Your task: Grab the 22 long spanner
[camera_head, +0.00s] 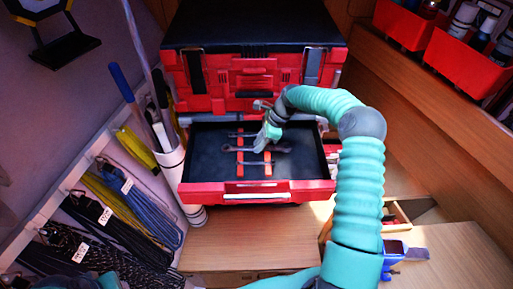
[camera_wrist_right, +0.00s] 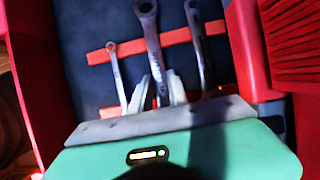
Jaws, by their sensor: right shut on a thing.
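Several spanners lie in an open red drawer (camera_head: 210,180) with a dark liner, across two orange-red strips. My right gripper (camera_head: 262,142) reaches down into the drawer over them. In the right wrist view its two pale fingers (camera_wrist_right: 158,92) are shut on the largest, middle spanner (camera_wrist_right: 152,40). A small spanner (camera_wrist_right: 115,66) lies to the left and another spanner (camera_wrist_right: 197,40) to the right, both outside the fingers. I cannot read any size marking. The held spanner's lower part is hidden by the gripper. My left gripper is not in view.
The red tool chest (camera_head: 255,75) stands behind the drawer. Coiled lines (camera_head: 125,210) hang on the left beside a white tube (camera_head: 172,165) holding rods. Red bins (camera_head: 460,55) sit on the right shelf. A blue clamp-like tool (camera_head: 398,250) lies at lower right.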

